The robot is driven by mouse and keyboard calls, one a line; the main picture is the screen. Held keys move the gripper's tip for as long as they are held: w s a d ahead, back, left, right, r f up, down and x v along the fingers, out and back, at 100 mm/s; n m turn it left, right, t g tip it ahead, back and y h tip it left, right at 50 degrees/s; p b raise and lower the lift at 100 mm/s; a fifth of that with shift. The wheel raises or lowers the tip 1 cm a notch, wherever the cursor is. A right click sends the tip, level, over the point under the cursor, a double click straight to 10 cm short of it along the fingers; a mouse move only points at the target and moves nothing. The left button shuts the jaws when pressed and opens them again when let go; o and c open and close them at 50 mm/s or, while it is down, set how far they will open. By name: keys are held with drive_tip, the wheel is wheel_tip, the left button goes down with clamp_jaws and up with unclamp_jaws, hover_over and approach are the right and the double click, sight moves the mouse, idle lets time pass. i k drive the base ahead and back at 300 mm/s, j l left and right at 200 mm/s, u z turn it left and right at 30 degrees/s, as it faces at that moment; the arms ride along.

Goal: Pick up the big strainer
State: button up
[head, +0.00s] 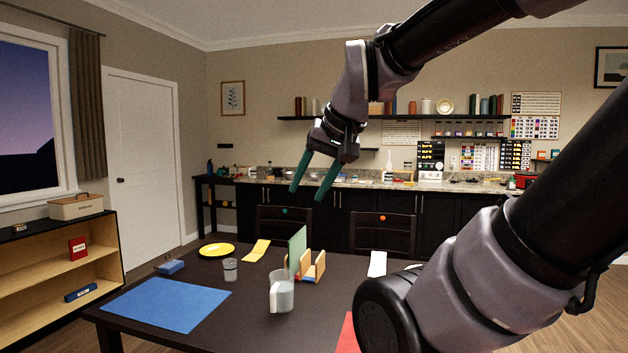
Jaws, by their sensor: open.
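My gripper (306,195) is open, with its two green fingers spread and pointing down. Nothing is between them. It hangs in the air above the far side of the dark table (240,310), with the back counter behind it in the picture. I cannot make out a big strainer for certain. Small metallic bowl-like shapes (314,174) stand on the counter behind the fingers, too small and partly covered to identify. My arm hides the right part of the table.
The table holds a clear pitcher (282,294), a glass (230,270), a wooden rack (312,268) with a green board (297,246), a yellow plate (217,250) and a blue mat (168,304). Chairs (383,234) stand behind it. A low shelf (62,260) stands left.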

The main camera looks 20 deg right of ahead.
sight(316, 176)
drive_tip(key=z, duration=1.75)
drive_tip(key=l+z, duration=0.4)
drive_tip(key=i+l+z, duration=0.15)
drive_tip(key=l+z, duration=0.2)
drive_tip(key=l, duration=0.2)
drive_tip(key=i+l+z, duration=0.15)
drive_tip(key=l+z, duration=0.25)
drive_tip(key=i+l, duration=0.75)
drive_tip(key=i+u, duration=0.95)
drive_tip(key=i+j+u, duration=0.1)
drive_tip(key=i+u, duration=0.2)
drive_tip(key=i, duration=0.45)
drive_tip(key=i+u, duration=0.3)
drive_tip(key=i, duration=2.5)
drive_tip(key=i+j+u, duration=0.1)
drive_tip(key=i+u, duration=0.2)
drive_tip(key=i, duration=0.2)
drive_tip(key=i+u, duration=0.25)
drive_tip(key=i, duration=0.25)
drive_tip(key=i+l+u, duration=0.1)
drive_tip(key=i+u, duration=0.2)
drive_tip(key=i, duration=0.2)
drive_tip(key=i+l+u, duration=0.3)
drive_tip(key=i, duration=0.2)
drive_tip(key=j, duration=0.1)
